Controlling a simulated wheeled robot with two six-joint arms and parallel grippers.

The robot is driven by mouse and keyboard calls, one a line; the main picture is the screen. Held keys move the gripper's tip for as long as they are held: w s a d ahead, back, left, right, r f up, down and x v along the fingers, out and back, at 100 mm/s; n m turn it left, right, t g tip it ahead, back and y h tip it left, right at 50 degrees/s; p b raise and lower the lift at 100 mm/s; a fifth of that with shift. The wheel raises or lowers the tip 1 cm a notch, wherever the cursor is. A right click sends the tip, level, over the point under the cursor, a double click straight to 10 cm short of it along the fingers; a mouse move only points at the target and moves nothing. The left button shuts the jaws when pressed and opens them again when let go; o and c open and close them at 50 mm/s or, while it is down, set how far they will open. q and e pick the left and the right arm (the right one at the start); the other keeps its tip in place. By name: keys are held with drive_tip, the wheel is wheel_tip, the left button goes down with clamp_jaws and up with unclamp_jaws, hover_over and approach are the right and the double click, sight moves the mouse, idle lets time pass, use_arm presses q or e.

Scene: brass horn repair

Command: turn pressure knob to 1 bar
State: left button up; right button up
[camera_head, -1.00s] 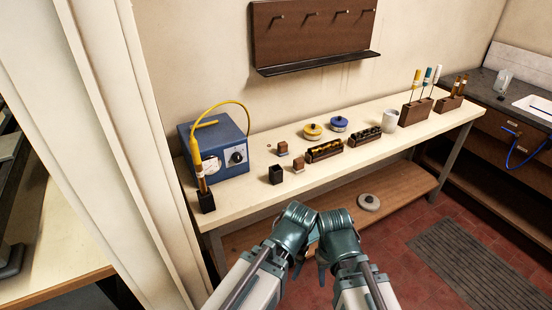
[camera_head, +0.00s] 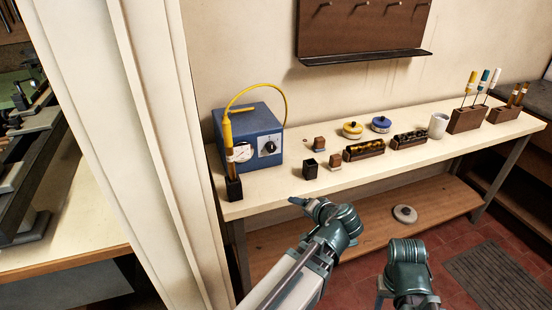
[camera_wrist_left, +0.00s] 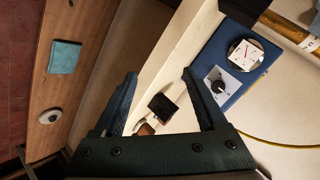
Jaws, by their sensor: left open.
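The blue box (camera_head: 250,128) stands at the left end of the bench. Its front has a black pressure knob (camera_head: 270,147) on a white plate and a round white gauge (camera_head: 240,154). In the left wrist view the knob (camera_wrist_left: 219,87) and the gauge with its red needle (camera_wrist_left: 245,55) show clearly; the reading is too small to tell. My left gripper (camera_head: 296,201) is at the bench's front edge, right of and below the knob, apart from it. Its fingers (camera_wrist_left: 160,74) are open and empty. My right arm is low at the right; its fingers are not clear.
A yellow-handled tool (camera_head: 228,140) with a yellow cable stands in a black holder (camera_head: 234,188) before the box. A black cup (camera_head: 310,168) and small brown blocks stand right of it. A white pillar (camera_head: 150,120) is at the left. A grey disc (camera_head: 405,214) lies on the lower shelf.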

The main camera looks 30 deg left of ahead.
use_arm(q)
drive_tip(key=w+a+r+t+y+b, duration=0.1)
drive_tip(key=w+a+t+y+b, duration=0.15)
drive_tip(key=a, duration=0.25)
drive_tip(key=m+t+y+b, duration=0.1)
drive_tip(key=t+y+b, duration=0.1)
drive_tip(key=t+b, duration=0.1)
approach(272, 149)
drive_tip(key=x, duration=0.9)
drive_tip(key=shift+f, duration=0.1)
clamp_jaws()
